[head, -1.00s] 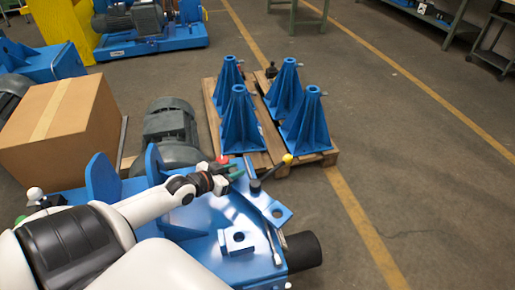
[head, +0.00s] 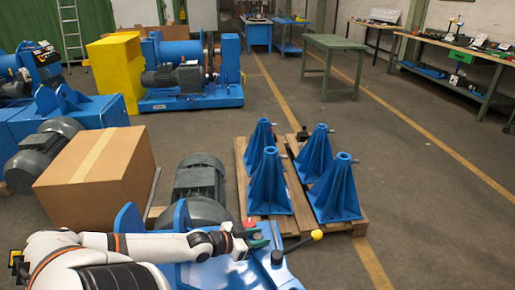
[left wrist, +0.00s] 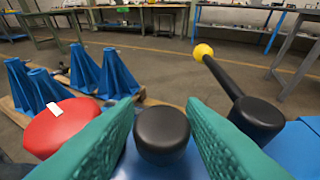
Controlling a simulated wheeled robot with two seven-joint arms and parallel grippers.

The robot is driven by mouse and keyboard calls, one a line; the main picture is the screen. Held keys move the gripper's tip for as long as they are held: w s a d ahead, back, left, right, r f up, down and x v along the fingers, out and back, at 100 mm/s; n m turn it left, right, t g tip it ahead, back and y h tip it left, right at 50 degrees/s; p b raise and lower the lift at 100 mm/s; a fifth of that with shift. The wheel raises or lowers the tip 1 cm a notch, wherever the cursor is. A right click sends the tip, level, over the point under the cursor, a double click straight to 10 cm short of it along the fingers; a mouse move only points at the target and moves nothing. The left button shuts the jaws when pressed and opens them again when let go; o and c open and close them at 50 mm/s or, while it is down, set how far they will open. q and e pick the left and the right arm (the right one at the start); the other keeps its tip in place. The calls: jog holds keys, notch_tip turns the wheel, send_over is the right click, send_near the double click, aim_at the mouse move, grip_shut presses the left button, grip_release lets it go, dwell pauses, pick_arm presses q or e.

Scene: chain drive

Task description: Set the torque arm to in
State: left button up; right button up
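A black lever with a yellow ball end (head: 317,235) stands on the blue machine (head: 235,277) at the bottom of the head view. In the left wrist view the lever (left wrist: 226,78) rises from a round black hub at right, its yellow ball up and to the left. A black round knob (left wrist: 162,132) shows between the green fingers of my left gripper (left wrist: 160,118), and a red button (left wrist: 62,127) is at left. My left gripper (head: 266,236) is open beside the lever; finger contact with the knob cannot be told. No part is labelled torque arm. My right gripper is not in view.
A cardboard box (head: 97,176) and a grey motor (head: 201,178) stand behind the blue machine. Several blue stands (head: 335,188) sit on a wooden pallet (head: 360,226) beyond the lever. The floor to the right is open, with yellow lines.

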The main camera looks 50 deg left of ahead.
pick_arm(q)
jog(key=p+v, duration=0.2)
jog(key=v, duration=0.4)
jog(key=shift+s, duration=0.1)
jog(key=shift+s+a+r+p, duration=0.1)
jog(key=shift+s+r+p, duration=0.2)
jog(key=shift+s, duration=0.35)
jog(key=shift+c, duration=0.3)
